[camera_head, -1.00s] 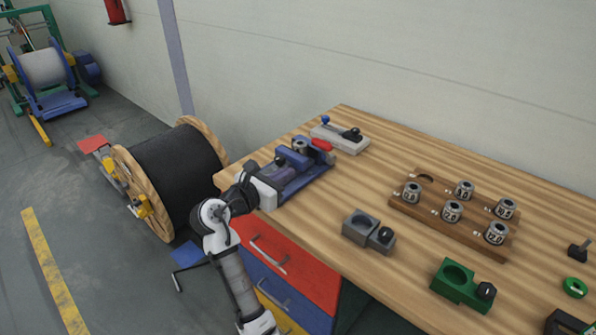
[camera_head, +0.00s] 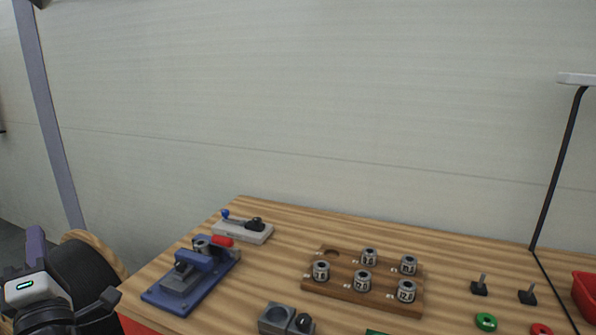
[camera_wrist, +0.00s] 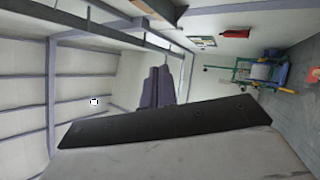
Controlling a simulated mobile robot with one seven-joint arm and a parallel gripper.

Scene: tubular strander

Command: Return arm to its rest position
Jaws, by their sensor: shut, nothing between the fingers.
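My gripper (camera_head: 36,243) is at the lower left of the head view, raised, with its dark purple fingers pointing up. It is apart from the workbench, to the left of it. In the wrist view my gripper (camera_wrist: 157,87) shows its two fingers side by side and closed, with nothing held. Part of the arm (camera_head: 30,295) shows below the fingers at the left edge; the rest is out of frame.
The wooden workbench (camera_head: 240,310) bears a blue fixture (camera_head: 165,297), a grey lever device (camera_head: 228,232), a die rack (camera_head: 345,292) with several dies and a grey holder (camera_head: 275,320). A cable reel (camera_head: 85,270) stands behind my gripper. A lamp (camera_head: 565,160) stands at right.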

